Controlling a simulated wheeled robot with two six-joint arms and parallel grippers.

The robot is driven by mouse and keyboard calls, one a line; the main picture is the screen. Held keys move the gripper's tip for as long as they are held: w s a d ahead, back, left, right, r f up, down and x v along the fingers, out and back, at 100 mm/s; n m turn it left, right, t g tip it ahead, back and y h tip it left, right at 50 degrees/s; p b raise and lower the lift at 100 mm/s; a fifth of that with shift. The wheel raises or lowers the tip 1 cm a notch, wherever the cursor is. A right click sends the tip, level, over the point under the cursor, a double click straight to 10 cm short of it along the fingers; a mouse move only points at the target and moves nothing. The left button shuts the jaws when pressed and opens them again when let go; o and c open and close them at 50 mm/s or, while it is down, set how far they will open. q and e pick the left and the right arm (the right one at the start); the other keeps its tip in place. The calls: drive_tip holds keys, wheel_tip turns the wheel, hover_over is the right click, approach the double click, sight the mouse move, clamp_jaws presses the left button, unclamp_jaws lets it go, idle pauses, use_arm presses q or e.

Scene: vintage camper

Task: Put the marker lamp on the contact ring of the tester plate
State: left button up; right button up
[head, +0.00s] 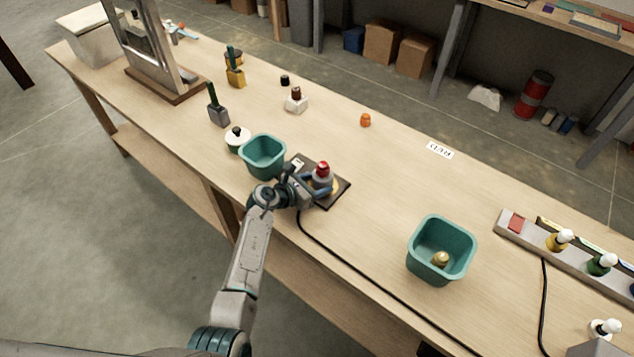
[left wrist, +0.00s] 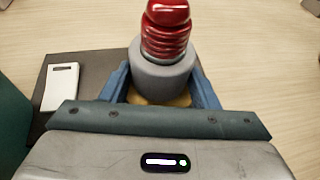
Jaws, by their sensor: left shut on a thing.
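The marker lamp (head: 322,169) has a ribbed red lens on a grey round base and stands upright. My left gripper (head: 319,186) is shut on its grey base, with a blue finger on each side. The lamp also shows in the left wrist view (left wrist: 166,40). It is over the dark tester plate (head: 331,201), which carries a white switch block (left wrist: 61,86). A brass-yellow patch of the contact ring (left wrist: 150,100) shows just below the lamp base. Whether the base touches the ring I cannot tell. My right gripper is out of view.
A teal bin (head: 263,156) stands left of the plate. Another teal bin (head: 441,226) at the right holds a brass-coloured piece. A black cable (head: 352,264) runs from the plate toward the front edge. A small orange piece (head: 366,120) lies behind; the bench around it is clear.

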use_arm(q)
drive_tip(key=shift+f, duration=0.15)
drive_tip(key=o, duration=1)
drive_tip(key=shift+o, duration=0.7)
drive_tip(key=shift+r, duration=0.3)
drive_tip(key=b+v, duration=0.1)
drive_tip(key=v, duration=0.4)
drive_tip(key=b+v, duration=0.1)
drive_tip(key=v, duration=0.4)
drive_tip(key=shift+s+a+f, duration=0.1)
drive_tip(key=shift+s+a, duration=0.15)
drive_tip(key=shift+a, duration=0.1)
drive_tip(key=shift+s+a+r+b, duration=0.3)
drive_tip(key=shift+s+a+r, duration=0.05)
drive_tip(key=shift+s, duration=0.05)
